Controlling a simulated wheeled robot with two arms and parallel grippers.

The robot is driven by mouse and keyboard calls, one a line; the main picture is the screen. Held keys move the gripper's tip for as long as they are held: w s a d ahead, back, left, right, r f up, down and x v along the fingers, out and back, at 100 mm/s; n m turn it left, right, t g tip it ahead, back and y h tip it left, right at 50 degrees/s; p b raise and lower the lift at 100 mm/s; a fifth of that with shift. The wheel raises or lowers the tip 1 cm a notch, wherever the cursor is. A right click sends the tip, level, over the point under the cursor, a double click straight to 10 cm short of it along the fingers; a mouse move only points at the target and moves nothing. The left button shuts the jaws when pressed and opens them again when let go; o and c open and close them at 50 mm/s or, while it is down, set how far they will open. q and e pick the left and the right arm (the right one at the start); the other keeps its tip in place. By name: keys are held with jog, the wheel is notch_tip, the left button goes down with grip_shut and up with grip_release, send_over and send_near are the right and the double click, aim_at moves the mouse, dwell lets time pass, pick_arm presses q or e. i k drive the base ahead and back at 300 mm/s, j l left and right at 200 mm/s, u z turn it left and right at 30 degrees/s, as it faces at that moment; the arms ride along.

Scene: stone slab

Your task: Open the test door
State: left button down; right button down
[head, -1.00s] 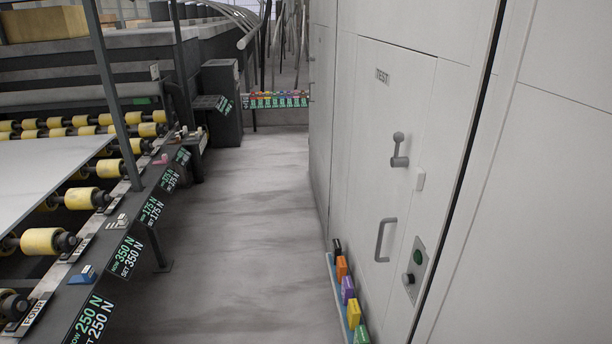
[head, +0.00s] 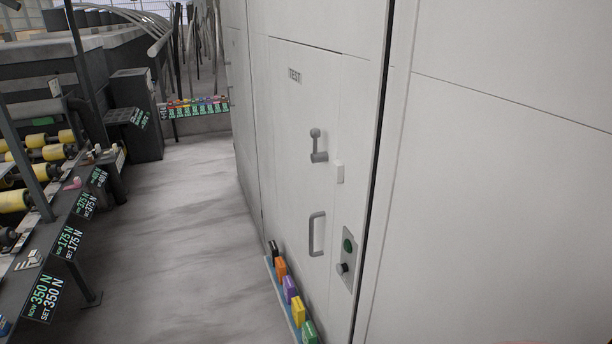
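The test door (head: 290,150) is a pale panel in the white wall, with a small TEST label (head: 295,76) near its top. It looks shut. A grey lever latch (head: 318,146) with a round knob sits at mid height, beside a small white block (head: 339,173). A grey D-shaped pull handle (head: 317,234) is lower down. A grey plate (head: 348,257) with a green round button (head: 349,246) and a dark knob (head: 341,268) is right of the handle. Neither of my grippers is in view.
A low ledge with several coloured blocks (head: 290,289) runs along the wall's foot below the door. The roller conveyor (head: 40,150) with force displays (head: 43,296) stands on the left. The grey floor (head: 175,220) between them is clear. A rack of coloured items (head: 195,106) stands at the back.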

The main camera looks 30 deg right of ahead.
aim_at(306, 79)
jog(key=i+j, duration=0.15)
jog(key=i, duration=0.3)
jog(key=i+j, duration=0.15)
jog(key=i, duration=0.3)
jog(key=i+j+z, duration=0.2)
jog(key=i+z, duration=0.25)
jog(key=i+j+z, duration=0.25)
jog(key=z, duration=0.15)
jog(key=i+j+z, duration=0.3)
jog(key=j+z, duration=0.25)
jog(key=z, duration=0.25)
jog(key=j+z, duration=0.1)
jog(key=z, duration=0.25)
jog(key=j+z, duration=0.1)
jog(key=z, duration=0.25)
jog(key=k+j, duration=0.15)
